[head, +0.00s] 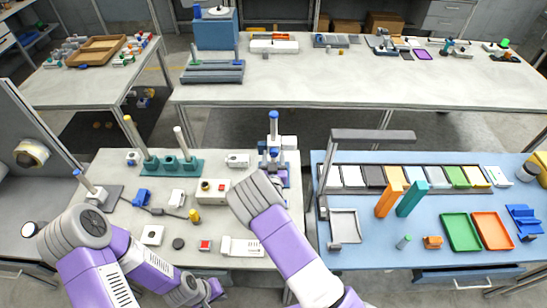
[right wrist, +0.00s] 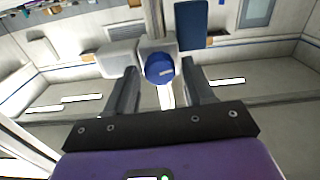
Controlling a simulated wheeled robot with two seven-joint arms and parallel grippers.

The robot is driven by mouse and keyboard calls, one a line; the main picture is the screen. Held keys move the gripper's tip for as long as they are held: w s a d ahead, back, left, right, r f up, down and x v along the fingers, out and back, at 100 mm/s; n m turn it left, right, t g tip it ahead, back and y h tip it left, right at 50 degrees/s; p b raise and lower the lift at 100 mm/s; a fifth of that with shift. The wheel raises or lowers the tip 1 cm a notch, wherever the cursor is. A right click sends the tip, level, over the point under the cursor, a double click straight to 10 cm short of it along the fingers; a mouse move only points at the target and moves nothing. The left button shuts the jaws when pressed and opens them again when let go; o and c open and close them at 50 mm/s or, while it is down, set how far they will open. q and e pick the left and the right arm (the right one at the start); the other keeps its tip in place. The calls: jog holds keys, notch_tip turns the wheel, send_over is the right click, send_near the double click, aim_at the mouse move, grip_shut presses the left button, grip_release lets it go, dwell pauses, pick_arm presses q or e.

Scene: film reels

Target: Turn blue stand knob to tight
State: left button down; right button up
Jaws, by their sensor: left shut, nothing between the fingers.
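A tall stand with a blue cap (head: 273,115) rises at the back right of the pale workbench in the head view. The round blue knob (right wrist: 160,67) faces me in the right wrist view, with a short pale mark on its face. My right gripper (right wrist: 160,86) is open, its two dark fingers on either side of the knob with gaps between; whether the knob lies at fingertip depth I cannot tell. In the head view my right arm hides most of this gripper. My left gripper (head: 213,289) is shut and empty at the bench's front edge.
A green-blue base with upright posts (head: 172,163) stands left of the blue-capped stand. A blue table (head: 375,255) with trays is at right.

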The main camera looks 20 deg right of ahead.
jog(key=c, duration=0.8)
jog(key=shift+f+m+b, duration=0.1)
jog(key=shift+m+b, duration=0.3)
jog(key=shift+b, duration=0.35)
jog(key=m+b, duration=0.7)
jog(key=b, duration=0.4)
jog(key=shift+d+f, duration=0.1)
jog(key=shift+m+b, duration=0.5)
jog(key=shift+b, duration=0.2)
jog(key=o, duration=1)
jog(key=shift+s, duration=0.15)
